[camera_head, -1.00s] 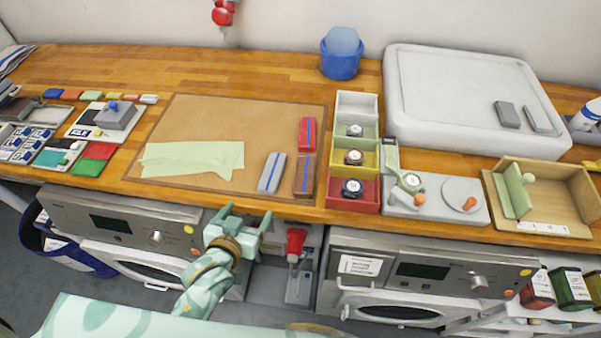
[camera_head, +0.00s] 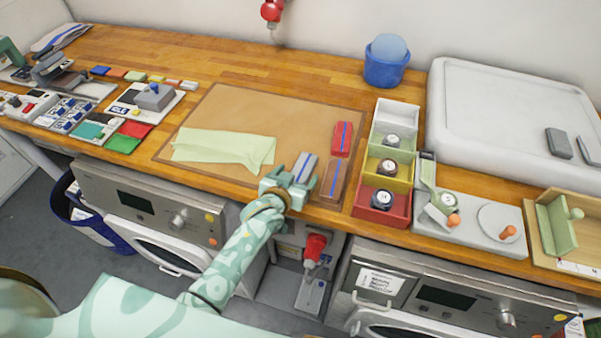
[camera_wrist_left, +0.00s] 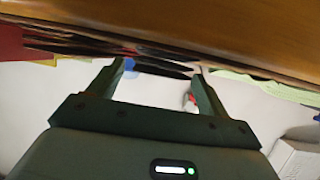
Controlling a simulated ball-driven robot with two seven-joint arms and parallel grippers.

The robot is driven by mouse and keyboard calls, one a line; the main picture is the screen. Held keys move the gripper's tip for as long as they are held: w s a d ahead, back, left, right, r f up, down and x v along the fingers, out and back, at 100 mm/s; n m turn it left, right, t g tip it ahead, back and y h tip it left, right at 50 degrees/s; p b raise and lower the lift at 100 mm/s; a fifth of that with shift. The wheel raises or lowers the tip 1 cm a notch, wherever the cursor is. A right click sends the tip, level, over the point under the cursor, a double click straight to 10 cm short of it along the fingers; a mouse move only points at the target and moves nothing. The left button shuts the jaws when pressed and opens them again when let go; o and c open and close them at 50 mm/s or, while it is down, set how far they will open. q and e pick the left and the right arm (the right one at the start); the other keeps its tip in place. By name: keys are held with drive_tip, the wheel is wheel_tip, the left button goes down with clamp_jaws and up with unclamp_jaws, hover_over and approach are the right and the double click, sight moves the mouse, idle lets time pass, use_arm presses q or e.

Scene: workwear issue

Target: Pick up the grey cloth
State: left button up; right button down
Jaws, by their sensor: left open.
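The grey cloth (camera_head: 306,162) is a folded strip with a blue stripe. It lies near the front edge of the brown mat (camera_head: 275,110), between the pale green cloth (camera_head: 225,148) and a brown folded cloth (camera_head: 334,179). My left gripper (camera_head: 293,178) is open at the near end of the grey cloth and hides part of it in the head view. I cannot tell whether it touches the cloth. In the left wrist view the open fingers (camera_wrist_left: 150,78) are close to the counter edge, and I cannot make out the grey cloth there. My right gripper is not in view.
A red folded cloth (camera_head: 342,139) lies behind the brown one. A box of coloured compartments (camera_head: 396,115) holding round items stands just right of the mat. The wooden counter's front edge runs beneath my left gripper. The mat's back half is clear.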

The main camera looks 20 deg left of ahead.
sight(300, 172)
use_arm(q)
drive_tip(key=shift+x, duration=1.15)
drive_tip(key=shift+s, duration=0.1)
drive_tip(key=shift+c, duration=0.9)
drive_tip(key=c, duration=0.9)
